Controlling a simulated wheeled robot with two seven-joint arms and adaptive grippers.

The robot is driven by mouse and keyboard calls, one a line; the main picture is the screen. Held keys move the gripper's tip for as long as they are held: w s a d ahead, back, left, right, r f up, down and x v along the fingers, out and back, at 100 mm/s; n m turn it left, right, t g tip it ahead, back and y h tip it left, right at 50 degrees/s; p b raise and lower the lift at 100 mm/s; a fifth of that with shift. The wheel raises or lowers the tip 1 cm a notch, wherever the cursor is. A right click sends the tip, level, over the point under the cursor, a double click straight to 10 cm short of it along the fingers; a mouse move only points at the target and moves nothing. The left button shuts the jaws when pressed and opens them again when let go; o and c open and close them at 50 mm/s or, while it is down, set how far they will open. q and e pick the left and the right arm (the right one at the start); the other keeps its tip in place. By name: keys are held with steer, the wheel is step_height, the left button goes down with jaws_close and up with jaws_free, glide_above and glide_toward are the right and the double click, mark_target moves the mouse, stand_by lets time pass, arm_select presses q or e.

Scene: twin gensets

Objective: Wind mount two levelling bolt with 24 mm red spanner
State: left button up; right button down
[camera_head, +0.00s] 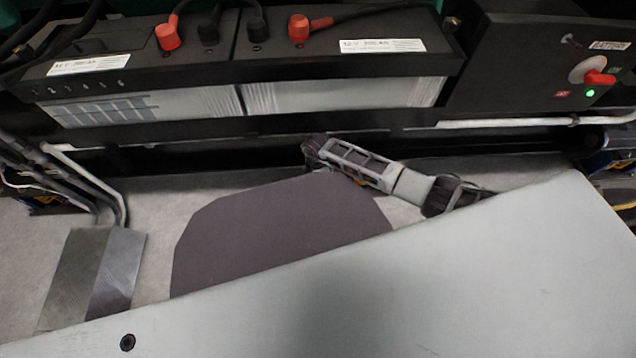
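Neither of my grippers can be made out in the head view. No red spanner shows, and I cannot pick out mount two or its levelling bolt. A blue part with a yellow-orange patch (50,204) sits at the left edge, partly behind pipes. Another blue part (612,160) is at the right edge, cut off by the frame. I cannot tell what either is.
A black battery box (250,92) and control box (530,65) with a red-handled switch (598,77) line the back. A caged lamp-like object (365,168) lies near a dark mat (260,240). A bent metal plate (92,270) lies left. A pale panel (400,290) fills the foreground.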

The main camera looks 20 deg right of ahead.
steer(key=shift+w+r+p, duration=0.2)
steer(key=shift+w+p, duration=0.1)
steer(key=shift+p, duration=0.05)
stand_by(0.4)
steer(key=shift+s, duration=0.2)
steer(key=shift+s+d+f+p, duration=0.1)
steer(key=shift+s+p, duration=0.25)
steer(key=shift+p, duration=0.1)
steer(key=c, duration=1.7)
jaws_free()
steer(key=shift+s+f, duration=0.1)
jaws_close()
